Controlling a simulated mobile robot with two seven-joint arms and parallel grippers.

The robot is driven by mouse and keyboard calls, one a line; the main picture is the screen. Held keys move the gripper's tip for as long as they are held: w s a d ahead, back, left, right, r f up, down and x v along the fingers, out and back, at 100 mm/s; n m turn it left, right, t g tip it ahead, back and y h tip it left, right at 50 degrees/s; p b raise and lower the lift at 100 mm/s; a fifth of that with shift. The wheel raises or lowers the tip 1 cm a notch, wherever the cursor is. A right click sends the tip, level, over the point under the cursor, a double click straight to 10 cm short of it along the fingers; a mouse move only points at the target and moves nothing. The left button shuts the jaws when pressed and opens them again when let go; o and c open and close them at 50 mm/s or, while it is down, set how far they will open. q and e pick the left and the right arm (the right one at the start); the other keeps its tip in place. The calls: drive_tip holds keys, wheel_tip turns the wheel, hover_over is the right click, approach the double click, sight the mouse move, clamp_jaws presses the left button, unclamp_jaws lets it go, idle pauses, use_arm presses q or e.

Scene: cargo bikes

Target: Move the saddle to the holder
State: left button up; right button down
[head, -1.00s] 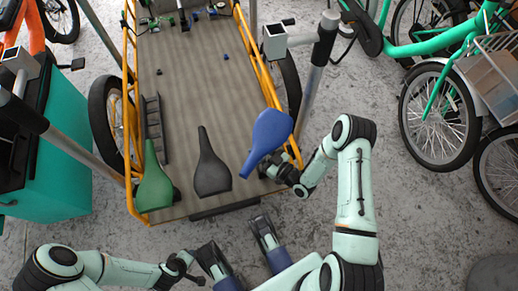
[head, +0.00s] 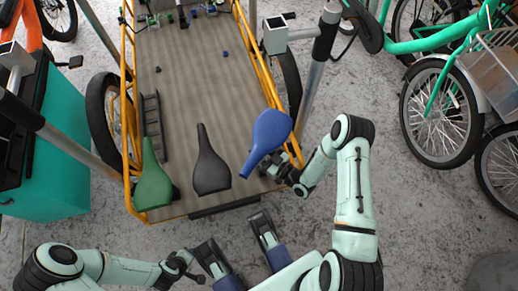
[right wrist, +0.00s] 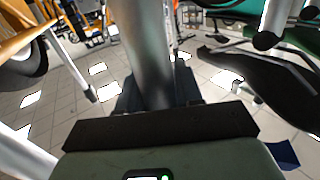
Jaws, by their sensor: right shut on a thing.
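A blue saddle (head: 267,137) is tilted over the front right corner of the wooden cargo deck. My right gripper (head: 281,170) is at its right side and shut on it; the saddle partly hides the fingers. In the right wrist view, a grey metal post (right wrist: 148,55) stands between the dark fingers. A black saddle (head: 208,168) and a green saddle (head: 151,180) are at the deck's front edge. My left gripper (head: 190,268) is low in the head view, away from the saddles; its opening is unclear. I cannot tell which thing is the holder.
The wooden deck (head: 195,95) has yellow side rails and clear room in the middle. A metal pole (head: 312,85) with a black collar stands at right. A teal box (head: 60,160) is at left. A green bike (head: 420,45) and a wire basket (head: 497,80) are at right.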

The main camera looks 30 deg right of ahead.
use_arm(q)
drive_tip(key=shift+f, duration=0.15)
use_arm(e)
drive_tip(key=shift+f, duration=0.95)
drive_tip(key=c, duration=0.7)
unclamp_jaws()
drive_tip(key=shift+o, duration=0.2)
use_arm(q)
drive_tip(key=s+a+f+g, duration=0.15)
drive_tip(key=s+g, duration=0.25)
drive_tip(key=s, duration=0.7)
drive_tip(key=w+d+r+t+p, duration=0.1)
drive_tip(key=w+r+t+p, duration=0.1)
drive_tip(key=w, duration=0.5)
drive_tip(key=shift+w+r+t+p, duration=0.15)
drive_tip(key=shift+r+t+p, duration=0.25)
drive_tip(key=shift+r+p, duration=0.3)
use_arm(e)
drive_tip(key=v, duration=1.3)
